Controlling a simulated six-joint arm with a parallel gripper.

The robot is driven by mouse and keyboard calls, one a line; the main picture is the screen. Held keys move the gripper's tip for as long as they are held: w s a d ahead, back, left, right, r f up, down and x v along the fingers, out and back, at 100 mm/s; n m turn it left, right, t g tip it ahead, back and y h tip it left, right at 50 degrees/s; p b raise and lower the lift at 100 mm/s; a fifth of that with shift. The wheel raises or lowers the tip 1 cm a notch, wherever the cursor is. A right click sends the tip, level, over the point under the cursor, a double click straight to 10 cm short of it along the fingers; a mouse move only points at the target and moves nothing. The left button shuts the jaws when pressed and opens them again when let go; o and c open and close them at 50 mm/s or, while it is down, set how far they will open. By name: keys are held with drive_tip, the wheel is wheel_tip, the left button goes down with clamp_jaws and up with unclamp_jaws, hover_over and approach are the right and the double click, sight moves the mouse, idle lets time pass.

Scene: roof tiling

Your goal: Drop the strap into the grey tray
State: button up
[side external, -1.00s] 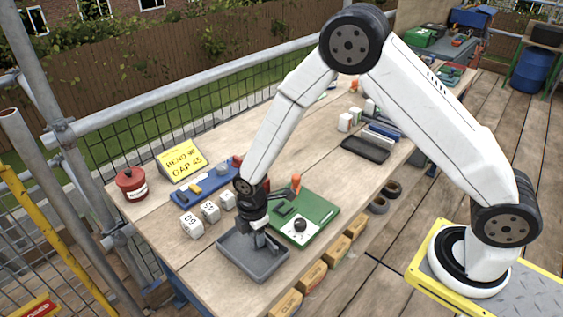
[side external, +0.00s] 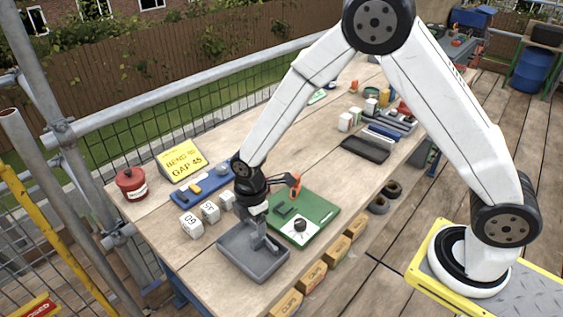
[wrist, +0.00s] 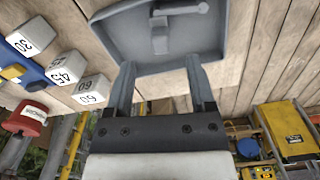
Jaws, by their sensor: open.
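The grey tray (side external: 240,262) sits at the near end of the bench and fills the top of the wrist view (wrist: 115,35). A small grey bent piece, which looks like the strap (wrist: 160,38), lies inside the tray in the wrist view, with a bar end toward the tray's far side. My gripper (side external: 262,238) is over the tray, pointing down. In the wrist view its two fingers (wrist: 160,62) are spread apart with nothing between the tips. In the side view the fingers hide part of the tray, and I cannot separate the strap from them there.
A green board (side external: 318,208) with small parts adjoins the tray. White number blocks (side external: 210,211), a blue tool holder (side external: 205,184), a yellow sign (side external: 182,160) and a red tin (side external: 131,184) stand left of it. Yellow bins (side external: 312,275) line the bench edge.

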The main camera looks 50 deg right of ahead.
drive_tip(key=shift+r, duration=1.6)
drive_tip(key=shift+s+d+r+m, duration=0.25)
drive_tip(key=shift+d+r+m, duration=0.15)
drive_tip(key=shift+d, duration=0.1)
drive_tip(key=s+d+r+m+t, duration=0.2)
drive_tip(key=s+d+r+m, duration=0.4)
drive_tip(key=s+d+m, duration=0.5)
drive_tip(key=shift+s+r+m+t, duration=0.3)
drive_tip(key=shift+s+m, duration=0.2)
drive_tip(key=shift+m, duration=1.6)
